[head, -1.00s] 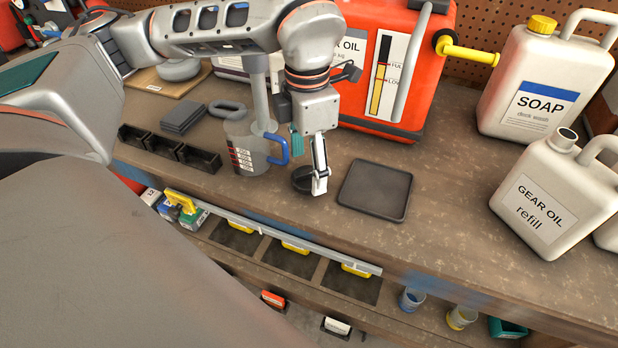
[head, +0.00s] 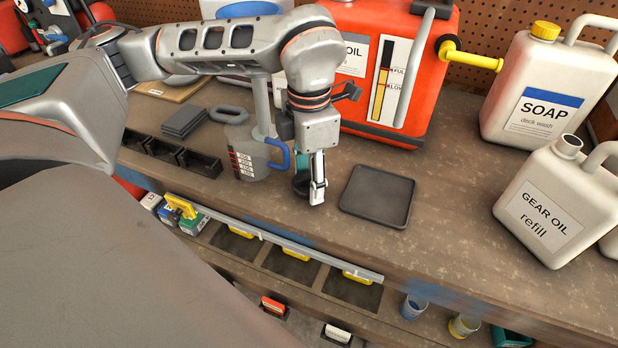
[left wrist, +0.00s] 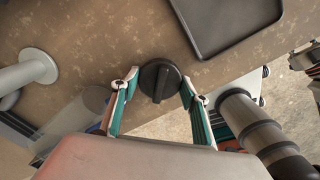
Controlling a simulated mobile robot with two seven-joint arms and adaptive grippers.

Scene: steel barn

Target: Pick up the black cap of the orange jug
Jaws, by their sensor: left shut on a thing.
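The black cap (head: 301,185) is a small round dark piece beside the front edge of the workbench, partly hidden by a finger of my left gripper (head: 317,190). In the left wrist view the cap (left wrist: 159,82) sits between the two fingertips, its raised ridge facing the camera. My left gripper is shut on it. I cannot tell clearly whether the cap is clear of the bench top. The orange jug (head: 432,85) stands upright behind, with a yellow spout and a level strip. My right gripper is not in view.
A clear measuring jug with a blue handle (head: 280,155) stands just left of my gripper. A flat black tray (head: 378,196) lies to its right; it also shows in the left wrist view (left wrist: 235,30). White soap (head: 540,90) and gear oil (head: 550,205) jugs stand right.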

